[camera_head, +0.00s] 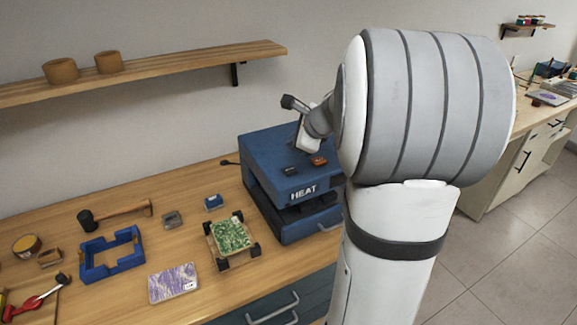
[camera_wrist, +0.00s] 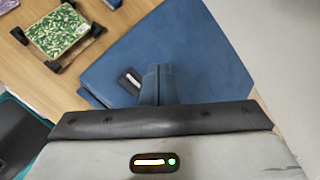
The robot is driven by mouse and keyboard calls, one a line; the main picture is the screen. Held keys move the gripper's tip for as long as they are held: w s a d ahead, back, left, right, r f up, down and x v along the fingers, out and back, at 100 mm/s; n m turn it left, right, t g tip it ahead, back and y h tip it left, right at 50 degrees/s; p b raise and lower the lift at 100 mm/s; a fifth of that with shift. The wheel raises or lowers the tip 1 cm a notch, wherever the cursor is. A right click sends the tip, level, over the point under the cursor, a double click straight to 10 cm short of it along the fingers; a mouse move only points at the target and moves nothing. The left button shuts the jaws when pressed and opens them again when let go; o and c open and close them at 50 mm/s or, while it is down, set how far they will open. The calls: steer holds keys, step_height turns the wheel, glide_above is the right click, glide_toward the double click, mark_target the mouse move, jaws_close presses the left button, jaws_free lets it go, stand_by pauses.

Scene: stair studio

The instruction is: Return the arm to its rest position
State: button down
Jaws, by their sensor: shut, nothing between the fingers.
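My arm (camera_head: 425,110) fills the right of the head view and covers part of the blue HEAT press (camera_head: 275,150). My gripper (camera_wrist: 158,84) shows in the wrist view with its dark fingers together and nothing between them. It is over the blue top of the press (camera_wrist: 200,50), which spreads beneath it; the height of the gap cannot be told. In the head view I cannot make out the fingertips clearly.
On the bench are a green-patterned board (camera_head: 231,235) on a corner-blocked frame, a purple-patterned slab (camera_head: 173,283), a blue frame (camera_head: 111,254) and a mallet (camera_head: 115,213). A wall shelf (camera_head: 170,70) holds two cups. Another bench stands at the right beyond open floor.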

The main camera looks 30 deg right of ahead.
steer(key=s+a+n+g, duration=0.3)
steer(key=s+a+n, duration=0.75)
steer(key=a, duration=0.25)
steer(key=s+a+f+n+g+h, duration=0.1)
steer(key=s+a+n, duration=0.1)
steer(key=s+n, duration=0.5)
steer(key=s+a+f+n+g+h, duration=0.1)
steer(key=s+f+n, duration=0.1)
steer(key=s+n, duration=0.5)
steer(key=shift+s+a+f+g, duration=0.15)
steer(key=shift+s+a+g, duration=0.2)
steer(key=shift+s, duration=0.2)
